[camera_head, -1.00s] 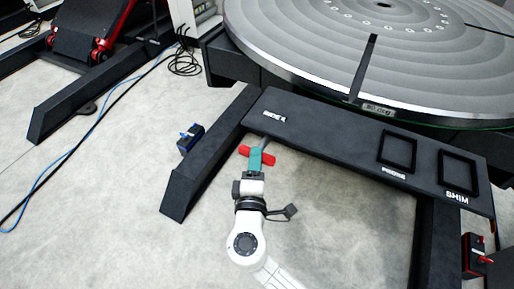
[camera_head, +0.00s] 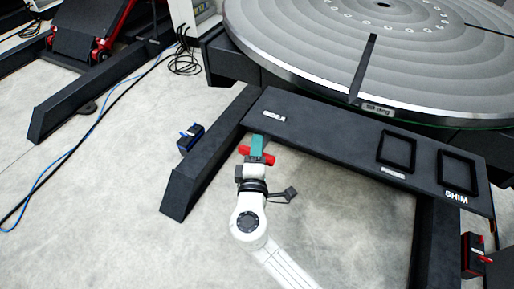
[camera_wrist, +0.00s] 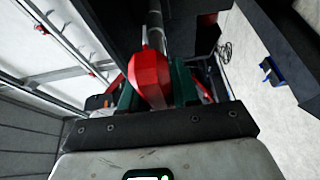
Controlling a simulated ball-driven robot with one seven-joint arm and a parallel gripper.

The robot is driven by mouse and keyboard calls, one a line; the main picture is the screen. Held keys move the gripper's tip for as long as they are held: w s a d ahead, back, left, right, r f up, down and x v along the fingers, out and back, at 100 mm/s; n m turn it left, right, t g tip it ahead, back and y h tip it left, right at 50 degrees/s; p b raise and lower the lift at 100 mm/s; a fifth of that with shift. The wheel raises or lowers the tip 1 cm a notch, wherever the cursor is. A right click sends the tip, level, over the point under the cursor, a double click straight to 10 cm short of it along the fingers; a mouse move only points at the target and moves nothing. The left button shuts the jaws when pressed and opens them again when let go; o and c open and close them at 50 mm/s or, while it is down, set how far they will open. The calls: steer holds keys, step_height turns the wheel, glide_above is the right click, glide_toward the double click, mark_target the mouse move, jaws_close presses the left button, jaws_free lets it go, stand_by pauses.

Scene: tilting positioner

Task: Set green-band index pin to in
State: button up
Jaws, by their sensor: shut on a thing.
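The index pin shows as a red cross handle (camera_head: 269,160) just below the front edge of the dark panel, under the INDEX lettering. My gripper (camera_head: 257,142) reaches up to that panel edge with its teal fingers, and the handle's red ends stick out on both sides of them. In the wrist view the red handle (camera_wrist: 150,76) sits between the teal fingers of my gripper (camera_wrist: 155,92), which is shut on it. A grey shaft (camera_wrist: 153,20) runs on beyond the handle. I cannot make out a green band; the head view hides the shaft behind the fingers.
The dark panel (camera_head: 330,150) spans the stand, with two square frames (camera_head: 397,151) at its right. A dark leg (camera_head: 190,180) stands left of my gripper. The big round table (camera_head: 330,60) is above. Blue-handled (camera_head: 190,137) and red-handled (camera_head: 473,255) boxes sit at the sides.

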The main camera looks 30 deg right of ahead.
jaws_close()
steer(key=w+d+b, duration=0.2)
steer(key=d, duration=0.1)
steer(key=shift+w+f, duration=0.1)
steer(key=shift+f, duration=0.05)
steer(key=shift+w+d, duration=0.1)
steer(key=o, duration=0.6)
jaws_free()
steer(key=shift+d, duration=0.1)
steer(key=v, duration=1)
steer(key=shift+s+a, duration=0.25)
steer(key=shift+a, duration=0.05)
